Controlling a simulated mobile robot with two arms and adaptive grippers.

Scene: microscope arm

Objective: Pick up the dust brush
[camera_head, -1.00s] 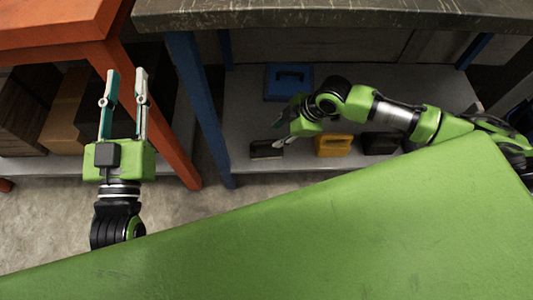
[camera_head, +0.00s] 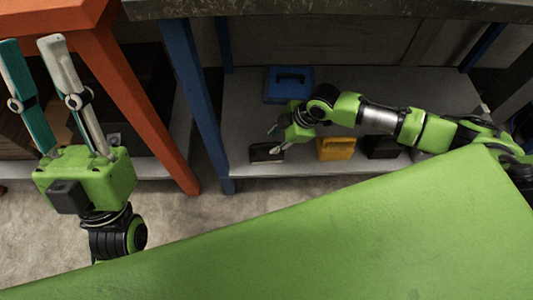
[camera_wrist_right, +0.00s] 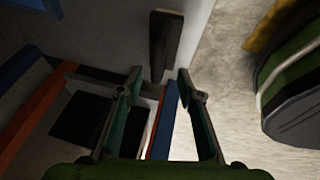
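A dark, elongated object that looks like the dust brush (camera_head: 266,153) lies on the lower grey shelf near its front edge. In the right wrist view it shows as a dark bar (camera_wrist_right: 165,44) just beyond the fingertips. My right gripper (camera_head: 273,140) is over the shelf beside this object, and its fingers also show in the right wrist view (camera_wrist_right: 160,78), spread apart with nothing between them. Contact with the object cannot be told. My left gripper (camera_head: 30,44) is open and empty, raised in front of the orange table at the left.
On the shelf (camera_head: 235,120) are a blue toolbox (camera_head: 289,84), a yellow case (camera_head: 336,148) and a black box (camera_head: 384,147). A blue leg (camera_head: 197,100) and an orange leg (camera_head: 150,115) stand left of it. The dark tabletop (camera_head: 340,9) is above.

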